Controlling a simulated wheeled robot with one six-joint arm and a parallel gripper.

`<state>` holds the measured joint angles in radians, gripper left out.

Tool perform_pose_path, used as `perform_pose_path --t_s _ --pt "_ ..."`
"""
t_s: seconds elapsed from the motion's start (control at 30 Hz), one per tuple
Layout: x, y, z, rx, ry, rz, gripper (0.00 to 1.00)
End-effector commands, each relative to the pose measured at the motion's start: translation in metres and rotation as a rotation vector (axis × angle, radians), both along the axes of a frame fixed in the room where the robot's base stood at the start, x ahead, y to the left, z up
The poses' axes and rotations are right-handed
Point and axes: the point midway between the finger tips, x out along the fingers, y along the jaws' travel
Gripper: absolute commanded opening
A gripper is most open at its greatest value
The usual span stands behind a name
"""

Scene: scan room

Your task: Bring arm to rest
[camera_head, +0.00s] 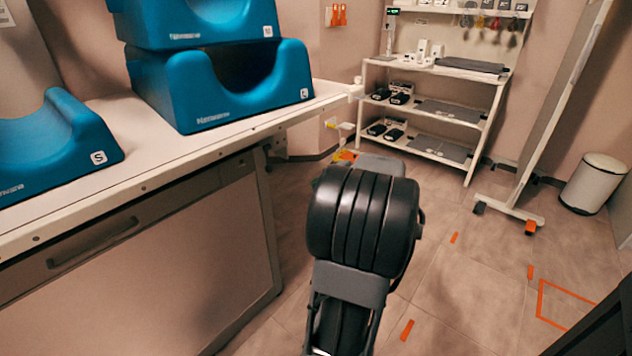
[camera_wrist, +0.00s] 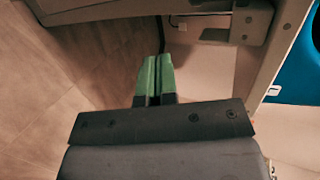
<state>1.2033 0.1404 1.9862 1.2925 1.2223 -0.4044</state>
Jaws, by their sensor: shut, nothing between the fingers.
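My gripper (camera_wrist: 153,78) shows in the wrist view, with its two green fingertips pressed together and nothing between them. It points towards the side of a counter, with tiled floor to the left. In the head view my black and grey arm (camera_head: 362,222) extends forward in the middle, to the right of the counter (camera_head: 160,160). The gripper itself cannot be made out clearly there, as the arm covers much of that area.
Blue head-rest blocks (camera_head: 225,88) stand on the counter; one edge shows in the wrist view (camera_wrist: 302,70). A white shelf rack (camera_head: 435,110) stands at the back. A wheeled panel (camera_head: 550,110) and white bin (camera_head: 594,184) are right. Floor right of my arm is open.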

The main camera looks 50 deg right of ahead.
Motion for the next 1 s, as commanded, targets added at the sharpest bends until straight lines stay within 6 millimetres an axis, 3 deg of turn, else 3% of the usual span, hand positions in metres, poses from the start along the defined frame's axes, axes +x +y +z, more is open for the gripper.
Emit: perform_pose_path --t_s 0.5,0.63,0.77,0.9,1.0 --pt "0.001 0.000 0.000 0.000 0.000 0.001 0.00" --pt "0.007 0.015 0.013 -0.010 0.024 0.039 0.00" --pt "0.022 0.062 0.047 -0.053 0.114 0.162 0.00" --pt "0.030 0.139 0.096 -0.162 0.263 0.369 0.00" --pt "0.025 0.191 0.128 -0.275 0.364 0.518 0.00"
